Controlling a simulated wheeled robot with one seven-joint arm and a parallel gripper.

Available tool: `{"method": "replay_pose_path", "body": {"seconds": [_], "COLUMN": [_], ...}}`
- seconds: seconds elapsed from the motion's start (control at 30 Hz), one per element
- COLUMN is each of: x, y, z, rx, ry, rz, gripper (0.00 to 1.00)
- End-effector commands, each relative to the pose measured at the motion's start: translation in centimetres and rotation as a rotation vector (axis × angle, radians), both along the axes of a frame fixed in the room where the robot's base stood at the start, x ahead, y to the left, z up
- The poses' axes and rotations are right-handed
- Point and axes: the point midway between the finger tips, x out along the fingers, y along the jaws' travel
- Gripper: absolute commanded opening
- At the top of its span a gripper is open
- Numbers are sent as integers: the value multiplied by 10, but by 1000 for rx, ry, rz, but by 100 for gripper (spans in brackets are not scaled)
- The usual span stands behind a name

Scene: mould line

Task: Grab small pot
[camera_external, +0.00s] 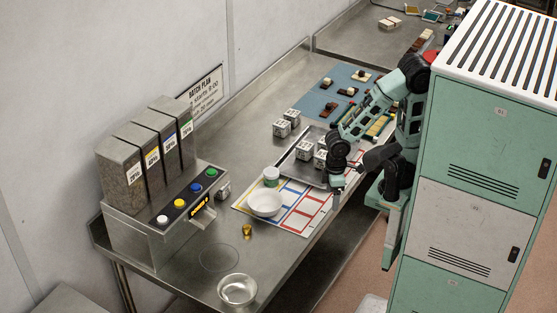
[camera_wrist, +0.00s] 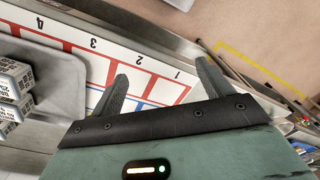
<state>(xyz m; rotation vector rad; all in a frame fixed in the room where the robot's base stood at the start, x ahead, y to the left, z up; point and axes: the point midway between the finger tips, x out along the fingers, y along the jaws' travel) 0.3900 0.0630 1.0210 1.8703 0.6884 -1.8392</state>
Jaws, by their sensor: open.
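The pot is not in the wrist view.
A metal tray (camera_external: 286,166) with printed cubes lies behind the mat. A dispenser with coloured buttons (camera_external: 181,204) stands left. A gold piece (camera_external: 247,231) and a metal bowl (camera_external: 237,289) are nearer the front. A green cabinet (camera_external: 490,130) stands right.

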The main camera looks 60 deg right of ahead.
Motion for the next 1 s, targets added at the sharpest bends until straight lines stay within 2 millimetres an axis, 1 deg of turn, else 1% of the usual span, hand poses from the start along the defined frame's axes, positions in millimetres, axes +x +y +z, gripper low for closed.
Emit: {"method": "replay_pose_path", "body": {"seconds": [0.07,0.13,0.17,0.27,0.3,0.37,0.4,0.47,0.5,0.57,0.6,0.67,0.7,0.8,0.9,1.0], "x": [3,8,12,32,42,60,73,96,112,139,157,184,201,235,256,267], "y": [0,0,0,1,1,1,1,-2,-6,-14,-21,-36,-46,-73,-95,-106], "z": [-1,-3,-4,-8,-10,-11,-11,-10,-10,-8,-7,-4,-2,1,4,4], "rx": [5,17,25,69,94,139,171,226,267,336,385,462,513,630,716,760], "ry": [20,65,93,225,291,394,465,572,645,758,833,943,1010,1156,1255,1304], "rz": [-41,-132,-191,-460,-588,-784,-910,-1098,-1221,-1396,-1507,-1657,-1742,-1908,-2005,-2048], "gripper": [79,79,79,79,79,79,79,79,79,79,79,79,79,79,79,79]}}
